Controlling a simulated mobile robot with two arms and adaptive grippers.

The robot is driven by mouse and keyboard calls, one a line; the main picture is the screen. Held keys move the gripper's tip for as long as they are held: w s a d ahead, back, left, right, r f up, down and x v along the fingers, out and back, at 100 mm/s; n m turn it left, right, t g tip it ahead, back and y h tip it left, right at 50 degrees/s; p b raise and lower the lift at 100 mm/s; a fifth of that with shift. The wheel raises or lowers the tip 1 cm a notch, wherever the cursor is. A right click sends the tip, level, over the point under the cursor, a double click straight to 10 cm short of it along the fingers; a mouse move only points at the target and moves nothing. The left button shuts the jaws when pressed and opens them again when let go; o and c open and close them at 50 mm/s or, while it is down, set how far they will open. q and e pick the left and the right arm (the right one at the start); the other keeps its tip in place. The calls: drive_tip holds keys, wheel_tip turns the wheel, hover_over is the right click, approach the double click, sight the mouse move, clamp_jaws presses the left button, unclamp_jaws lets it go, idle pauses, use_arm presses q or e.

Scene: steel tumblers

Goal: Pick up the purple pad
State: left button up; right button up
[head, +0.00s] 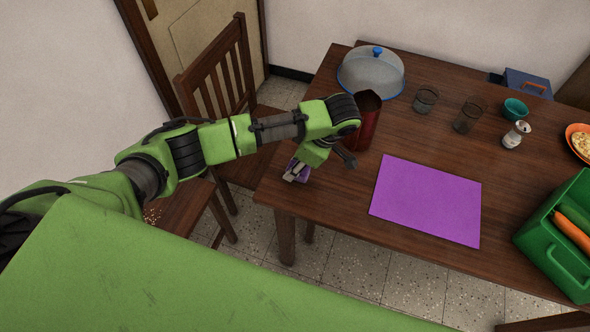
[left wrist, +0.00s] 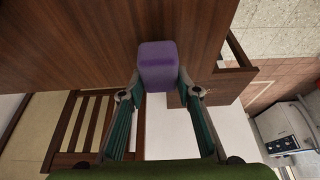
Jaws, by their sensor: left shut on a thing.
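The purple pad (left wrist: 158,64), a small rounded block, is between the fingertips of my left gripper (left wrist: 160,92) in the left wrist view. The gripper is shut on it. In the head view my left gripper (head: 297,173) is at the table's near left corner, and only a little of the pad shows beside the fingers. I cannot tell whether the pad touches the table. My right gripper is not in view.
A flat purple mat (head: 428,200) lies on the wooden table (head: 335,208). A dark red container (head: 366,125) stands close to my left wrist. Behind are a clear dome (head: 371,74) and two glasses (head: 425,99). A green crate (head: 556,255) stands at right, a chair (head: 222,75) at left.

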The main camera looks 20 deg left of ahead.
sight(304, 170)
use_arm(q)
drive_tip(key=d+r, duration=0.2)
drive_tip(key=r, duration=0.1)
drive_tip(key=shift+s+d+r, duration=0.25)
drive_tip(key=shift+d+r, duration=0.05)
drive_tip(key=shift+d, duration=0.1)
drive_tip(key=s+d+r+p, duration=0.2)
drive_tip(key=d+r, duration=0.4)
drive_tip(key=d, duration=0.5)
drive_tip(key=shift+s+r+p, duration=0.3)
drive_tip(key=shift+r+p, duration=0.1)
drive_tip(key=shift+p, duration=0.25)
